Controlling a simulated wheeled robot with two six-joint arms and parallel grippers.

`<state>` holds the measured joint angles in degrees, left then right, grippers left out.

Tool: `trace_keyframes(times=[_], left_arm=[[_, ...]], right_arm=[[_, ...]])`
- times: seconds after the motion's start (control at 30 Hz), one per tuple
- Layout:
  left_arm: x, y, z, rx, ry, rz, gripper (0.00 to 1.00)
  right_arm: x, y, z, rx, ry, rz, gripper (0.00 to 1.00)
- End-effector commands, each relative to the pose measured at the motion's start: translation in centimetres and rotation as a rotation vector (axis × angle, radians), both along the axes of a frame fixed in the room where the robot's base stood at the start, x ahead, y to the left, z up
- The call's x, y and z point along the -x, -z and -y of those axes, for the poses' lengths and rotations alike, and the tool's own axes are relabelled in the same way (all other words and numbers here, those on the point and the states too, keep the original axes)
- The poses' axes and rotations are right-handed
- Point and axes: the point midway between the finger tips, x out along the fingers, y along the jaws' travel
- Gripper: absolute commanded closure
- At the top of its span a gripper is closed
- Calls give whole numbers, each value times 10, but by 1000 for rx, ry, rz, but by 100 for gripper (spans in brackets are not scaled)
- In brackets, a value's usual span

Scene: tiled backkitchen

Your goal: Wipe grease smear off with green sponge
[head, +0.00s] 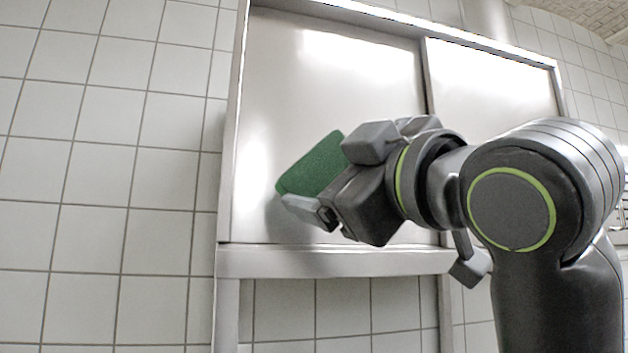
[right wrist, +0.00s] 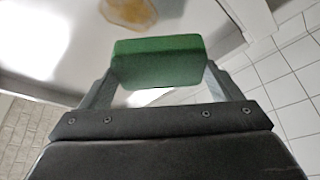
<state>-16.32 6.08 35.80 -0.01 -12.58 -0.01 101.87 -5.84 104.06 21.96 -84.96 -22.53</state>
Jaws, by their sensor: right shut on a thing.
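The green sponge (head: 312,166) is held between the fingers of my right gripper (head: 325,180), in front of the metal cabinet's left door. In the right wrist view the sponge (right wrist: 157,62) spans between both fingertips of the right gripper (right wrist: 158,75). The grease smear (right wrist: 130,12) is a yellow-brown patch on the metal surface, at the top of the right wrist view, beyond the sponge and apart from it in the picture. The smear does not show in the head view, where my arm and the sponge cover part of the door. My left gripper is not in view.
The metal cabinet has a left door (head: 290,90) and a right door (head: 490,85), with a raised frame and a lower ledge (head: 330,262). White tiled wall (head: 110,180) lies to the left. The area left of the cabinet is free.

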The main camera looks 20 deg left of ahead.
Motion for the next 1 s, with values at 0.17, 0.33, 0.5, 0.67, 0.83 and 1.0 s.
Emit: trace_keyframes(times=[0.17,0.33,0.5,0.67,0.83,1.0], left_arm=[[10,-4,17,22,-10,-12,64],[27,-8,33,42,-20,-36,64],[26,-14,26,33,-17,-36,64],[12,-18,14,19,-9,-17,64],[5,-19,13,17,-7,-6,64],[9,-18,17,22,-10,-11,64]], right_arm=[[-11,-2,-8,1,-1,-3,33],[-26,-1,-18,1,0,-3,33],[-39,-1,-27,1,0,-3,33],[-46,0,-31,0,0,-2,33],[-48,0,-33,0,1,-1,33],[-48,1,-33,0,1,-1,33]])
